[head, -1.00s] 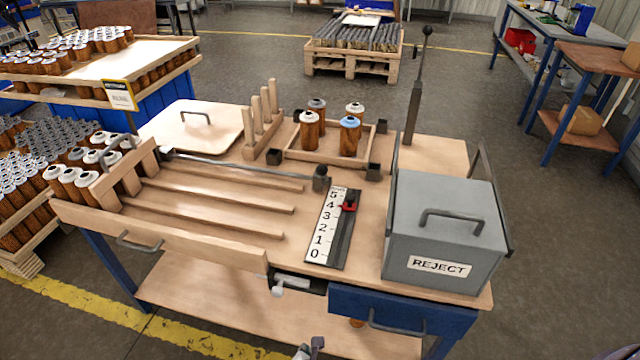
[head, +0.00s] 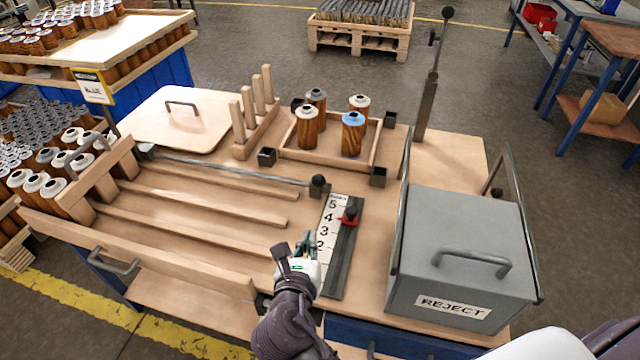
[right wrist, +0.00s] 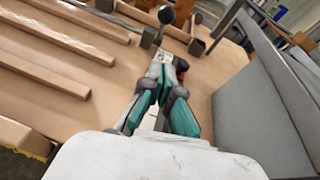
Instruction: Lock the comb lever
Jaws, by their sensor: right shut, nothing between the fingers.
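The comb lever is a long thin grey metal rod (head: 235,168) across the table behind the wooden rails. Its dark round knob (head: 318,184) is at the right end, beside the top of the number scale. The knob also shows in the right wrist view (right wrist: 166,14), beyond my fingertips. My right gripper (head: 305,243) is shut and empty, over the lower part of the scale. It is apart from the knob, on its near side. In the right wrist view its teal fingers (right wrist: 161,68) come together. My left gripper is not seen.
The number scale (head: 325,248) has a red slider (head: 348,216) near the 4. The grey REJECT box (head: 460,245) stands at right. A wooden tray (head: 330,157) with several cartridges and a tall dark upright lever (head: 427,105) are behind. Wooden rails (head: 190,205) fill the left.

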